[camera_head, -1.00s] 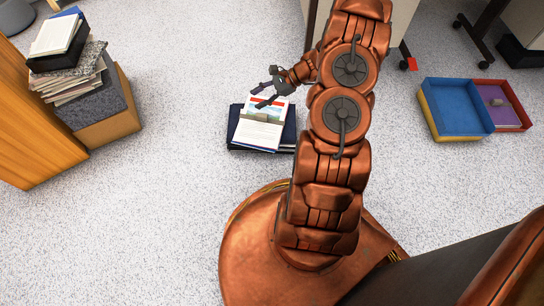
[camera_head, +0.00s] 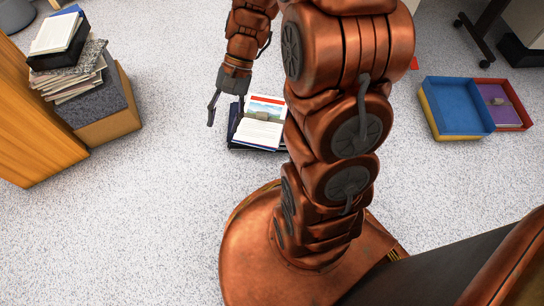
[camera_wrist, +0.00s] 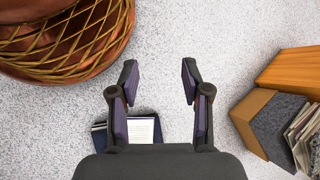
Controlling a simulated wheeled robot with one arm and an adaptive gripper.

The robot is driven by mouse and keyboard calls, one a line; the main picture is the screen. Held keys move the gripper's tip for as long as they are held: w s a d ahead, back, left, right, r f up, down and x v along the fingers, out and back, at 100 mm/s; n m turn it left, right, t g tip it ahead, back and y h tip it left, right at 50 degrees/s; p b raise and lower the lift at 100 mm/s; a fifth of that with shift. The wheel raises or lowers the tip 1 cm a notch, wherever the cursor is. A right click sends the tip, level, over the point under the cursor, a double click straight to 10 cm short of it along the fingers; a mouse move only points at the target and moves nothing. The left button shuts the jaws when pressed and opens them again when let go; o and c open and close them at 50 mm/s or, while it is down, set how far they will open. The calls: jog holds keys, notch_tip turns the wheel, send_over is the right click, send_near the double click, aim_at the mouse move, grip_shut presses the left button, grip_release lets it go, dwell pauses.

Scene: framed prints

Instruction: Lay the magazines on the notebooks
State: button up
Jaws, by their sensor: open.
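A printed magazine (camera_head: 258,133) with a red band and a picture lies on a dark blue stack (camera_head: 238,145), apparently notebooks, on the floor. My arm hides the stack's right side. My gripper (camera_head: 226,113) is open and empty, in the air by the stack's left edge. In the wrist view, its two fingers (camera_wrist: 160,82) stand wide apart over bare floor. Part of the dark stack (camera_wrist: 99,138) and the white page (camera_wrist: 142,130) show beyond the gripper's lower body. A pile of magazine-like papers (camera_head: 80,84) is at the left, under a black item (camera_head: 56,61) and a white-covered one (camera_head: 54,34).
Blue (camera_head: 458,105) and red-purple (camera_head: 515,127) trays are at the right. Floor between pile and stack is clear.

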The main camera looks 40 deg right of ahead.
jog(key=s+r+n+h, duration=0.3)
jog(key=s+n, duration=0.1)
jog(key=s, duration=0.5)
jog(key=s+r+n+h, duration=0.3)
jog(key=s+n, duration=0.1)
jog(key=s, duration=0.5)
jog(key=shift+s+d+g+h, duration=0.2)
jog(key=shift+g+h, duration=0.1)
jog(key=shift+h, duration=0.1)
jog(key=shift+w+r, duration=0.1)
jog(key=w+r+n+t+p, duration=0.1)
jog(key=w+r+p, duration=0.3)
jog(key=r+p, duration=0.5)
jog(key=w+r+t+p, duration=0.25)
jog(key=r+p, duration=0.45)
jog(key=r, duration=0.4)
jog(key=s+r+g+p, duration=0.1)
jog(key=s+r+p, duration=0.2)
jog(key=r+p, duration=0.7)
jog(key=s+r+m+g+p, duration=0.1)
jog(key=s+r+p, duration=0.2)
jog(key=r+p, duration=0.7)
jog(key=p, duration=0.3)
jog(key=shift+r, duration=0.4)
jog(key=shift+d, duration=0.1)
